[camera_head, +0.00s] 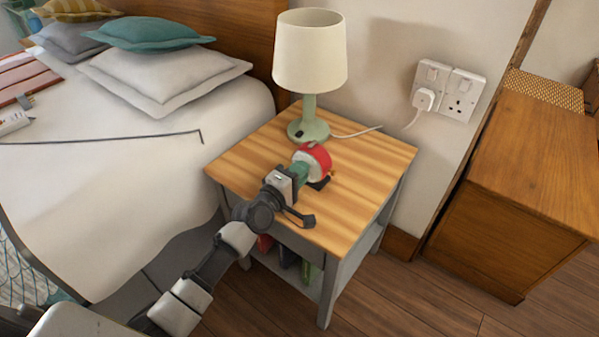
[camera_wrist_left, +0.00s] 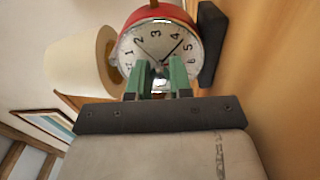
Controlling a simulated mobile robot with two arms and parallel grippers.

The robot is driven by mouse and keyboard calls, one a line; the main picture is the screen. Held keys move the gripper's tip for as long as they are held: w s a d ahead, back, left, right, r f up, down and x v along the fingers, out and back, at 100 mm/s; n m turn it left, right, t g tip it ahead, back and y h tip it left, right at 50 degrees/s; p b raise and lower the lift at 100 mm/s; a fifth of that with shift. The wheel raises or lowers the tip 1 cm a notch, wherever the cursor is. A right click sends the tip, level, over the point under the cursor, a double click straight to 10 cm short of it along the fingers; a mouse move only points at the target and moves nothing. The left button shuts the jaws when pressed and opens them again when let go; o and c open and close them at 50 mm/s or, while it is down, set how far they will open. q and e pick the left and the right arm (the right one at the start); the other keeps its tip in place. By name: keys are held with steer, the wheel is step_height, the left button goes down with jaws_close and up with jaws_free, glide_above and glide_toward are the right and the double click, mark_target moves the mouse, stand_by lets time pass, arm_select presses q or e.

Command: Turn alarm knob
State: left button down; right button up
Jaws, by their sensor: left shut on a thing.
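The red alarm clock (camera_head: 318,157) with a white face stands on the wooden top of the bedside table (camera_head: 355,215). In the left wrist view the clock's white dial (camera_wrist_left: 150,40) shows black numerals and dark hands, turned sideways in the picture. My left gripper (camera_head: 301,163) reaches in front of the dial, and its green fingers (camera_wrist_left: 160,66) are at the face. They are shut on the alarm knob, which is mostly hidden between them. The clock's dark base (camera_wrist_left: 209,45) is on the right in that view. My right gripper is not in view.
A lamp with a green base (camera_head: 309,128) and cream shade (camera_head: 310,50) stands behind the clock. Its cable runs toward the wall sockets (camera_head: 447,90). A bed (camera_head: 120,205) is at left, a wooden cabinet (camera_head: 530,160) at right. The table's right side is clear.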

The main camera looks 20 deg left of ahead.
arm_select(q)
steer(key=c, duration=1.1)
jaws_free()
steer(key=shift+o, duration=0.2)
steer(key=shift+s+a, duration=0.2)
steer(key=shift+s, duration=0.3)
steer(key=p+v, duration=0.1)
steer(key=v, duration=0.8)
steer(key=shift+s, duration=0.35)
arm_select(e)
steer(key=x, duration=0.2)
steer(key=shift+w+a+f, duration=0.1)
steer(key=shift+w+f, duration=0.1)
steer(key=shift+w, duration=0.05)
arm_select(q)
steer(key=shift+a, duration=0.1)
